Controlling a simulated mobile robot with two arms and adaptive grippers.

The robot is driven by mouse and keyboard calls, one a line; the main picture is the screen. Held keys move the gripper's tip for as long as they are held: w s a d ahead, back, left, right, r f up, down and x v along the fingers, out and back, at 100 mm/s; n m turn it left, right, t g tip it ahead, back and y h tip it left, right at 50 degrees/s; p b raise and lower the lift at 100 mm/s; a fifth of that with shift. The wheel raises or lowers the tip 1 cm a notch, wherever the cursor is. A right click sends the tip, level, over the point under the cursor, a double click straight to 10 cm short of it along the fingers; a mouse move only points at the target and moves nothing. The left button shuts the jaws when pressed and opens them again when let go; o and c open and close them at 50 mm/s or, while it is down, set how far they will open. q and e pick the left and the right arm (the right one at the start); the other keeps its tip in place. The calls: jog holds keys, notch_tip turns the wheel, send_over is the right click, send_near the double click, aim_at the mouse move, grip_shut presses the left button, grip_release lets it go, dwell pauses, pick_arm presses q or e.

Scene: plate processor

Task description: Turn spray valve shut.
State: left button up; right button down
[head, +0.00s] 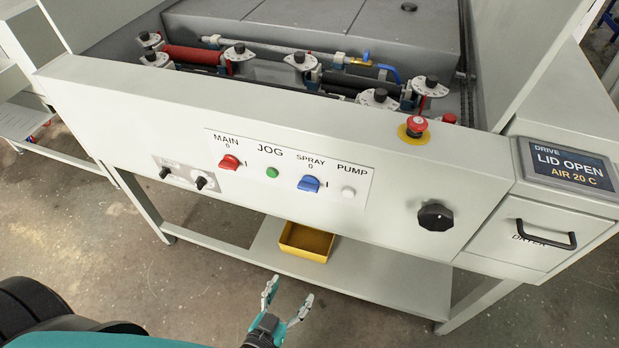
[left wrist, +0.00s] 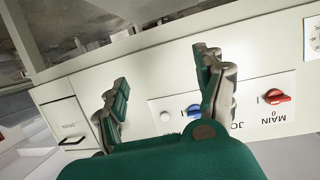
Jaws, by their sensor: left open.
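A small brass valve (head: 359,62) with a blue handle (head: 366,55) sits on the thin pipe inside the open machine, behind the front panel. The handle is too small to tell its exact angle. A blue knob (head: 309,184) under the label SPRAY is on the front panel; it also shows in the left wrist view (left wrist: 194,111), beside a finger. My left gripper (head: 288,298) is open and empty, low in front of the panel and apart from it. Its two spread fingers show in the left wrist view (left wrist: 161,68). My right gripper is not in view.
The panel has a red MAIN knob (head: 229,162), green JOG button (head: 272,172), white PUMP button (head: 348,191), black knob (head: 435,217) and red emergency button (head: 417,124). Rollers (head: 195,55) lie behind the panel edge. A yellow bin (head: 306,241) stands on the lower shelf. The display reads LID OPEN (head: 567,162).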

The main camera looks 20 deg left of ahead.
aim_at(306, 190)
pick_arm(q)
notch_tip(306, 190, up, 16)
jog(key=w+a+n+t+y+p, duration=0.1)
jog(key=w+a+t, duration=0.1)
jog(key=a+t, duration=0.15)
jog(key=w+p, duration=0.1)
jog(key=w, duration=0.4)
jog(key=w+d+p, duration=0.1)
jog(key=w, duration=0.5)
jog(key=w+p, duration=0.1)
jog(key=w, duration=0.5)
jog(key=shift+d+f, duration=0.25)
jog(key=shift+d, duration=0.1)
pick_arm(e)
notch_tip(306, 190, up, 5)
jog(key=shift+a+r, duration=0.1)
pick_arm(q)
jog(key=c, duration=1.2)
jog(key=shift+o, duration=0.2)
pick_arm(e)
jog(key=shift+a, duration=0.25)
